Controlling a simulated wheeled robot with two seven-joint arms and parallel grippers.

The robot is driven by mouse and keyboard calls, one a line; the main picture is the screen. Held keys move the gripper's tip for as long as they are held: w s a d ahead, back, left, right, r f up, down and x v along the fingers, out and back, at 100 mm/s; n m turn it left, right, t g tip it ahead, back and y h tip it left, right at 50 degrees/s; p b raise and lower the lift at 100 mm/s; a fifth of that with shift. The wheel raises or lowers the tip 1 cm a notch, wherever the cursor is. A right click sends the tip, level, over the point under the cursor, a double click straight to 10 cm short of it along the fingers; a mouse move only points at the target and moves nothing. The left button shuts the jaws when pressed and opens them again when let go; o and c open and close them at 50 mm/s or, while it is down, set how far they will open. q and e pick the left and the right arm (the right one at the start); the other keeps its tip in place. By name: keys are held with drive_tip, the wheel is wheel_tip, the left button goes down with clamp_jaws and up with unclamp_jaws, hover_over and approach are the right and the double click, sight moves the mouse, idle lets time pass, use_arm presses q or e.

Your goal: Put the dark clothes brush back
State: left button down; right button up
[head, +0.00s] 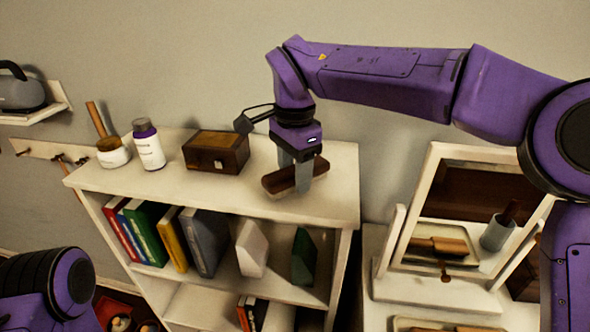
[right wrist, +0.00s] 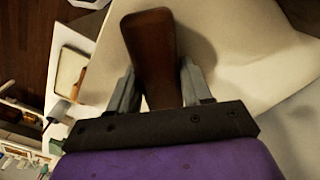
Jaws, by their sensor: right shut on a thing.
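The dark clothes brush (head: 279,183) is brown and lies roughly level between the fingers of my right gripper (head: 297,179), at the right part of the white shelf's top (head: 235,190). The gripper points down and is shut on the brush. I cannot tell whether the brush touches the top or hangs just above it. In the right wrist view the brush (right wrist: 152,48) sticks out beyond both fingers. My left arm shows at the lower left of the head view, but its gripper is out of view.
A white-framed mirror (head: 408,220) stands at the right. The top between box and brush is clear.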

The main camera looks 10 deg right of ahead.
sight(294, 169)
drive_tip(key=shift+s, duration=0.1)
drive_tip(key=o, duration=0.9)
drive_tip(key=shift+f, duration=0.15)
wheel_tip(294, 169, up, 12)
drive_tip(key=shift+r+p, duration=0.2)
drive_tip(key=shift+p, duration=0.9)
